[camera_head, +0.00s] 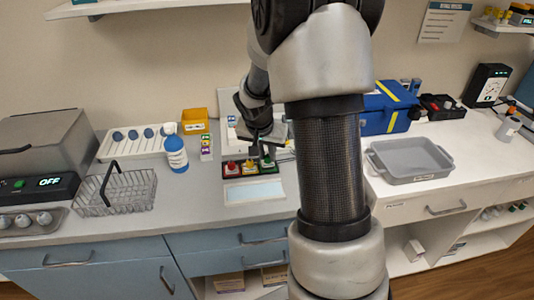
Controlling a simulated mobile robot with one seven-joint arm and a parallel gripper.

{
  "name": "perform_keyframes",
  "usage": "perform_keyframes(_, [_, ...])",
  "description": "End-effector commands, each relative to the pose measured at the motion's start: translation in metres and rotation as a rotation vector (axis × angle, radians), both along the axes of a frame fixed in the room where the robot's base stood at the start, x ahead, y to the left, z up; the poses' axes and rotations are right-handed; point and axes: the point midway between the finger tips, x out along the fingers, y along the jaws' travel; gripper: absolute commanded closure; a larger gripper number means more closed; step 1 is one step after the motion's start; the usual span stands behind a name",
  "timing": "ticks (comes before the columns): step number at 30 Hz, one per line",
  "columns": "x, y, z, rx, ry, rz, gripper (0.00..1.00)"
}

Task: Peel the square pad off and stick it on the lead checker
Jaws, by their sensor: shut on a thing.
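My gripper (257,143) is at the counter's back middle, just above a dark strip (229,174) with red, yellow and green parts. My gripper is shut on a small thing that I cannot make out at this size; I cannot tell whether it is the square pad. A pale blue-white flat sheet or tray (254,192) lies in front of the strip. I cannot tell which thing is the lead checker; the strip with the coloured parts may be it. My arm hides the area to the right of the gripper.
A blue-labelled bottle (176,154), a wire basket (115,192) and a white rack (113,147) stand left. A yellow bin (195,121) is behind. A grey tray (409,162) and a blue case (388,108) stand right. Bare counter lies around the bottle's front.

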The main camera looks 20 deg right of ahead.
Motion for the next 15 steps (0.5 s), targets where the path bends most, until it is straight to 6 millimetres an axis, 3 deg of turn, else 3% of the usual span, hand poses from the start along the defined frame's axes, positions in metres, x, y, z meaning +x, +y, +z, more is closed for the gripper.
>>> perform_keyframes(15, [0.0002,0.0001,-0.0073,-0.001,0.000,0.001,0.95])
